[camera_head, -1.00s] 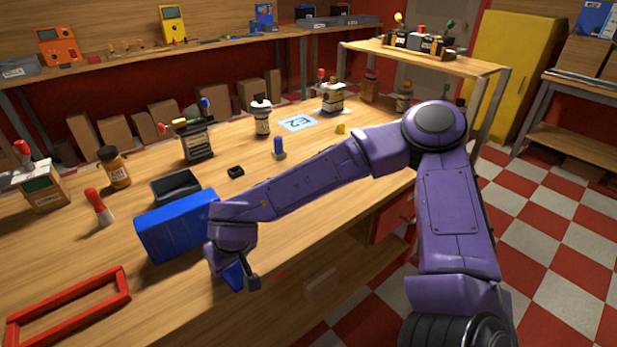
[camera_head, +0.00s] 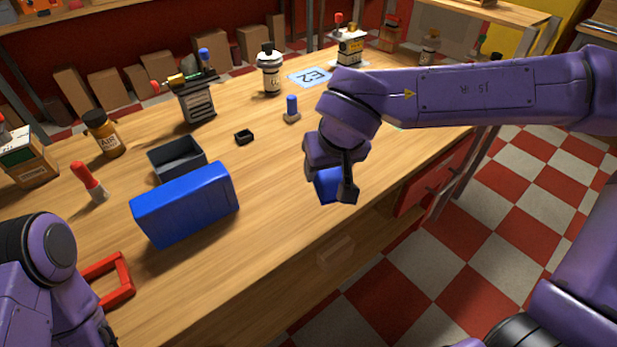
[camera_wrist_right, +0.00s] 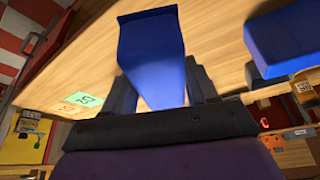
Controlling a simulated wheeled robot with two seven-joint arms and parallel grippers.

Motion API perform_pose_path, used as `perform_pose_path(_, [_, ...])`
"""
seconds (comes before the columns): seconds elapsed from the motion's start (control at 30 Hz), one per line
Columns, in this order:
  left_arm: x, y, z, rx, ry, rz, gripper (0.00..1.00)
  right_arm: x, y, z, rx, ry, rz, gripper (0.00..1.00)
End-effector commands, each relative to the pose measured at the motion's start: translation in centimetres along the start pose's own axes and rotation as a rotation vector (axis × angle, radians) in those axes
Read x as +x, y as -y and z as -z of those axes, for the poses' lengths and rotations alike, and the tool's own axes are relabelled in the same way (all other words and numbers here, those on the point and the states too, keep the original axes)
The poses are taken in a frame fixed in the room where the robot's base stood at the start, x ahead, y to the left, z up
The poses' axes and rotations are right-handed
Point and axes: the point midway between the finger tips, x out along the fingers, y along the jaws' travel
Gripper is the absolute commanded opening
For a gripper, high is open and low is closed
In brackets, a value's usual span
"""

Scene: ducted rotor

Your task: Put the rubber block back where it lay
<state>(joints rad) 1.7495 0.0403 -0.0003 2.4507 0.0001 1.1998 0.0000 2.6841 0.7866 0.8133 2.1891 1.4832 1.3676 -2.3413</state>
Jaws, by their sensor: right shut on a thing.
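My right gripper (camera_head: 336,188) is shut on a blue block, held near the bench's front edge. In the head view the block (camera_head: 326,186) is mostly hidden behind the gripper. In the right wrist view the blue block (camera_wrist_right: 150,55) sits between the two fingers and reaches out past them, wider at its far end. I cannot tell whether it touches the bench. My left arm shows at the lower left, but its gripper is out of view.
A large blue box (camera_head: 186,206) stands beside a dark open tray (camera_head: 177,157). A red frame (camera_head: 118,284) lies partly behind my left arm. A blue-capped piece (camera_head: 292,108), a small black part (camera_head: 244,137) and a pale marked card (camera_head: 309,76) lie farther back. Bare wood surrounds the block.

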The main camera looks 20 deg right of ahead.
Motion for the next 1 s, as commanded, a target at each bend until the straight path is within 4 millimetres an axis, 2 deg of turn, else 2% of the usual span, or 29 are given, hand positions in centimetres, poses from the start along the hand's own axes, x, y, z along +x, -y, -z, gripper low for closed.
perform_pose_path(0.33, [0.3,-0.1,-0.1,0.000,-0.001,-0.001,0.99,7.6,0.4,6.5,0.002,0.007,-0.003,0.29])
perform_pose_path(0.5, [0.6,-0.1,-0.2,0.000,-0.001,-0.001,0.99,11.6,0.5,7.7,0.002,0.005,-0.002,0.29])
perform_pose_path(0.77, [0.7,-0.1,-0.3,0.000,-0.001,-0.001,0.99,14.3,0.7,8.6,0.001,0.003,-0.001,0.29])
perform_pose_path(0.9, [1.2,-0.1,-0.4,0.000,-0.001,-0.001,0.99,16.7,0.7,7.5,0.000,0.004,-0.001,0.29])
perform_pose_path(1.0, [1.1,-0.1,-0.4,0.000,-0.001,-0.001,0.99,17.0,0.7,7.4,0.000,0.002,0.001,0.29])
